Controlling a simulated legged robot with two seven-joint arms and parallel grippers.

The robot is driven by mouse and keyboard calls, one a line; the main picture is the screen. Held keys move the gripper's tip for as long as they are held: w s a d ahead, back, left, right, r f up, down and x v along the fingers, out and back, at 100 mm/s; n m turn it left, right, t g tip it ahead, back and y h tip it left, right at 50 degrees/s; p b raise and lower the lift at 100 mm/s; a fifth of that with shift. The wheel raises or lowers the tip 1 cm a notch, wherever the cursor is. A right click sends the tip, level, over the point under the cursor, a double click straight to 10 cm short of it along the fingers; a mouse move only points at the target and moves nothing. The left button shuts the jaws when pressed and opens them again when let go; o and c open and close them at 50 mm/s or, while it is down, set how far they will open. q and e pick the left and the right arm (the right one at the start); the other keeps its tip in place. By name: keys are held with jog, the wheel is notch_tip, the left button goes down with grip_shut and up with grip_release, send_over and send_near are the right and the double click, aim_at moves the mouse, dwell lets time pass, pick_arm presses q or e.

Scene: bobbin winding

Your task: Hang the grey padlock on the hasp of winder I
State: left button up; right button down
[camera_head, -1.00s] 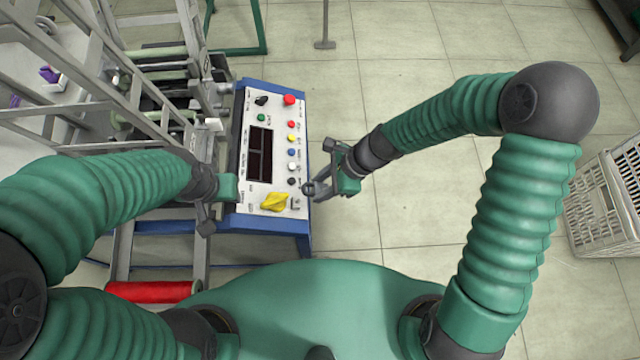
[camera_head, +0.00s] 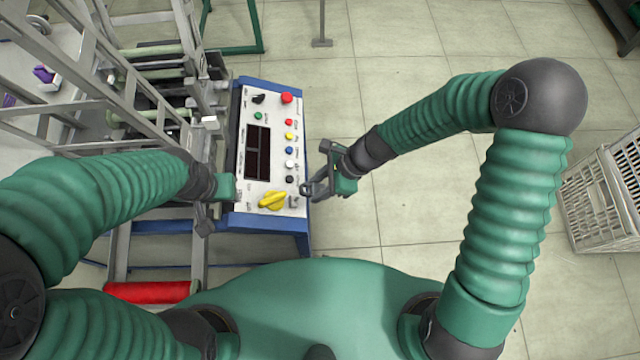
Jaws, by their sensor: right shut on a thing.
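The control panel (camera_head: 266,102) of a winder stands left of centre, a sloped white face in a blue frame. A yellow rotary switch (camera_head: 271,201) is near its bottom edge. A small grey fitting (camera_head: 293,201), perhaps the hasp, is right of that switch. My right gripper (camera_head: 317,186) is at the panel's lower right edge, shut on a small grey thing (camera_head: 306,189), which looks like the padlock. I cannot tell whether this touches the fitting. My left gripper (camera_head: 204,217) is at the panel's lower left; its jaws are unclear.
The winder's grey metal frame and rollers (camera_head: 150,85) fill the upper left. A red roller (camera_head: 148,292) lies low at the left. A light crate (camera_head: 600,205) stands on the floor at the far right. The tiled floor (camera_head: 400,240) right of the panel is clear.

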jog(key=shift+b+x, duration=1.1)
jog(key=shift+x, duration=1.1)
jog(key=shift+f, duration=0.15)
jog(key=shift+f, duration=0.1)
jog(key=shift+b+x, duration=0.7)
jog(key=shift+x, duration=0.25)
jog(key=shift+d+f, duration=0.35)
jog(key=shift+d, duration=0.2)
jog(key=c, duration=0.8)
grip_release()
